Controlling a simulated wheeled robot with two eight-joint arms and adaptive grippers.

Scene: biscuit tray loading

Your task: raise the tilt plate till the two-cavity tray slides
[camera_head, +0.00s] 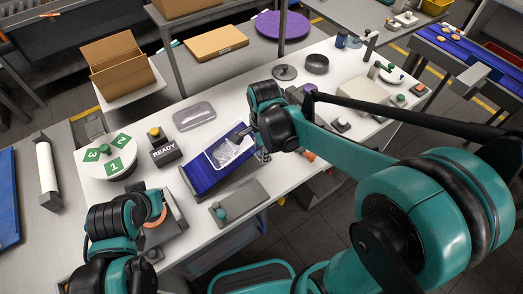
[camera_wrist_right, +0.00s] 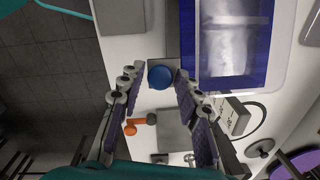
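The tilt plate (camera_head: 203,176) is a blue ribbed panel on the white bench. The pale, clear-looking two-cavity tray (camera_head: 212,159) lies at its upper right end. In the right wrist view the blue plate (camera_wrist_right: 187,45) and tray (camera_wrist_right: 225,45) show at the top right. My right gripper (camera_head: 251,146) is beside the plate's right end. Its fingers (camera_wrist_right: 157,76) are apart, on either side of a blue round knob (camera_wrist_right: 160,76); I cannot tell whether they touch it. My left arm is at the lower left; its fingertips are not clearly visible.
A READY sign box (camera_head: 166,153) stands left of the plate, near a numbered green-and-white disc (camera_head: 108,156). A grey plate (camera_head: 246,200) lies in front. A clear lid-like dish (camera_head: 194,116) is behind.

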